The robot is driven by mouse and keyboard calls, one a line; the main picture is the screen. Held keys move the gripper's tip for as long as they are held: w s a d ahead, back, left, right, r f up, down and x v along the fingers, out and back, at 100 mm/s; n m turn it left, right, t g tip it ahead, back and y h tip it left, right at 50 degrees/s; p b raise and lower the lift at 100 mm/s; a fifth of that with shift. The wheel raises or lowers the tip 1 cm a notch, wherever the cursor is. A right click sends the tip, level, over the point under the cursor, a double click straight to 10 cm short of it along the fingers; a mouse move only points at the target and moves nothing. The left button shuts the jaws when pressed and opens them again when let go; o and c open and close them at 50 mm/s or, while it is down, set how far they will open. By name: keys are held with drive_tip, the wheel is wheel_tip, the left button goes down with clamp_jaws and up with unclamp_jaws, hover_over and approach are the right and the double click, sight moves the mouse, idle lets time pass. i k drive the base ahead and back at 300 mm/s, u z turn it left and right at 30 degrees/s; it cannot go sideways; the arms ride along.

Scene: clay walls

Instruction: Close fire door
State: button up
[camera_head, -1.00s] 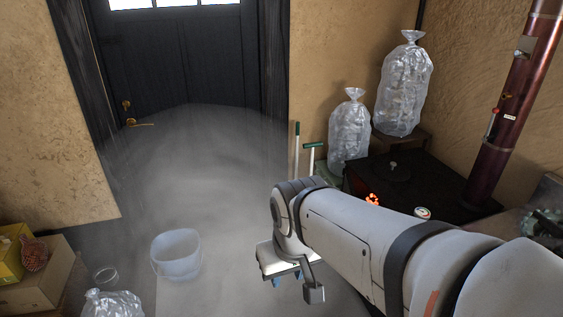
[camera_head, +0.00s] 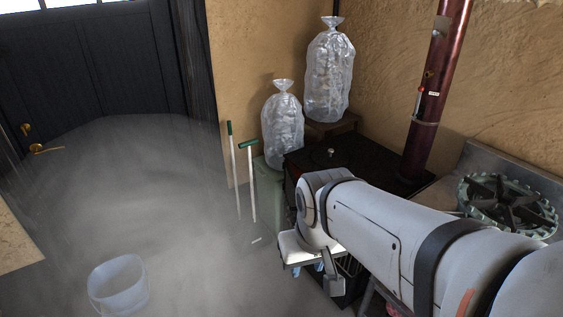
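A black stove (camera_head: 350,160) with a small knob on its top stands right of centre, with a dark red flue pipe (camera_head: 428,110) rising behind it. My arm covers most of the stove's front, and I cannot make out the fire door or whether it stands open. My gripper (camera_head: 320,268) points down in front of the stove's left part, below the arm's wrist. Only its white body and small blue tips show; its opening is not clear, and I see nothing held in it.
Two green-handled tools (camera_head: 251,185) lean at the wall beside a green container (camera_head: 268,185). A translucent bucket (camera_head: 118,287) stands on the misty floor. A burner (camera_head: 505,203) is at right. The dark entrance door (camera_head: 95,65) looks shut.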

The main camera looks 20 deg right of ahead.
sight(290, 181)
drive_tip(key=z, duration=0.35)
drive_tip(key=k, duration=0.55)
drive_tip(key=u, duration=0.35)
drive_tip(key=i, duration=1.5)
drive_tip(key=z, duration=0.55)
